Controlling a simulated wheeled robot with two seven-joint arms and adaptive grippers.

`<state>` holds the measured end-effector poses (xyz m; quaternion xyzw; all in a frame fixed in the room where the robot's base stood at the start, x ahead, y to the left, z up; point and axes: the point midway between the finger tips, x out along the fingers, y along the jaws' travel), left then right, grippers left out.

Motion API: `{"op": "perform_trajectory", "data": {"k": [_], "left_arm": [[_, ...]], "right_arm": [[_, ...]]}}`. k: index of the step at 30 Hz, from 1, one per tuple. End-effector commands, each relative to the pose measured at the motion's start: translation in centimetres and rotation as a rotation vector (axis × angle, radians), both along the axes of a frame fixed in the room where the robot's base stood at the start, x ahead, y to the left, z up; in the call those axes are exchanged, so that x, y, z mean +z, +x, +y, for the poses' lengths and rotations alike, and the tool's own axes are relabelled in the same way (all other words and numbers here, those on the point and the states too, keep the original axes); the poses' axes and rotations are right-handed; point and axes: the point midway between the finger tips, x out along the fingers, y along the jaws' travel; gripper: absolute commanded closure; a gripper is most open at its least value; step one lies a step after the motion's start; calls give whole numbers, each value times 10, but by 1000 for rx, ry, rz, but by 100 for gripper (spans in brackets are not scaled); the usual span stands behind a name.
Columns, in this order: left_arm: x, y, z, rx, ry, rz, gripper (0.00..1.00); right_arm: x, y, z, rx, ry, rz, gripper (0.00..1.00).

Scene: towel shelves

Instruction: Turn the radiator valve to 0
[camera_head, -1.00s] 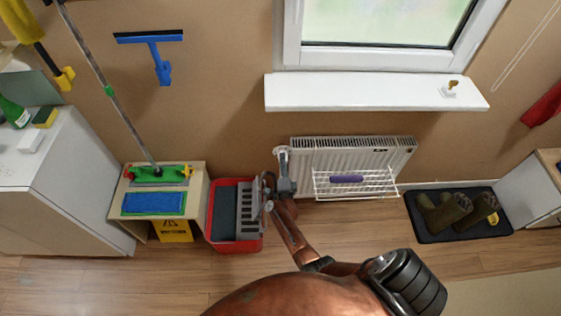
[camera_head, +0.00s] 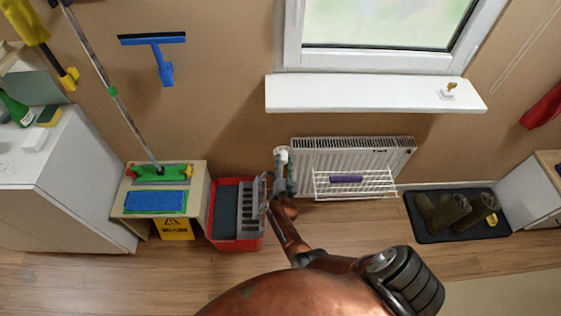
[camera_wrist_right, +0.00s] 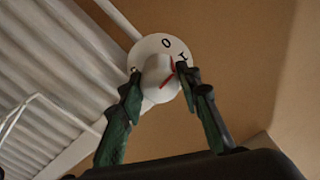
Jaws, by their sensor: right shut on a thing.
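The white radiator valve (camera_head: 281,152) is at the upper left corner of the white radiator (camera_head: 355,152). My right gripper (camera_wrist_right: 161,76) is shut on the knob, one green-black finger on each side. In the head view my right gripper (camera_head: 281,172) reaches the valve from below. My left gripper is not in view.
A red bucket with a grey wringer (camera_head: 233,238) stands just left of my right gripper. A white wire rack (camera_head: 352,187) with a purple item hangs on the radiator's front. Boots on a black mat (camera_head: 432,228) are to the right. A windowsill (camera_head: 365,92) is above.

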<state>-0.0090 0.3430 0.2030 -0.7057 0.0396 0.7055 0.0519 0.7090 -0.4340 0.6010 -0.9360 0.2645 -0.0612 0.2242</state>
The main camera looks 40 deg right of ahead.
Motion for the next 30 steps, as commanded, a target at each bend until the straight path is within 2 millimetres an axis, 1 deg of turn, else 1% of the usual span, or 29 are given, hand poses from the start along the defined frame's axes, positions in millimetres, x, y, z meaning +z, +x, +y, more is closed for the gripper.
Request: {"op": "perform_trajectory", "data": {"k": [1, 9, 15, 23, 30], "left_arm": [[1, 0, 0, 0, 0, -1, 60], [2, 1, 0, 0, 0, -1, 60], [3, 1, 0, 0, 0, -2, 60], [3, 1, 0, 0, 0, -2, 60], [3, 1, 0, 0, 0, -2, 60]], "right_arm": [[7, 4, 1, 2, -42, 12, 93], [7, 5, 1, 2, -234, 128, 93], [8, 5, 1, 1, -334, 189, 93], [8, 6, 2, 2, -407, 232, 93], [9, 6, 2, 3, -424, 241, 93]]}}
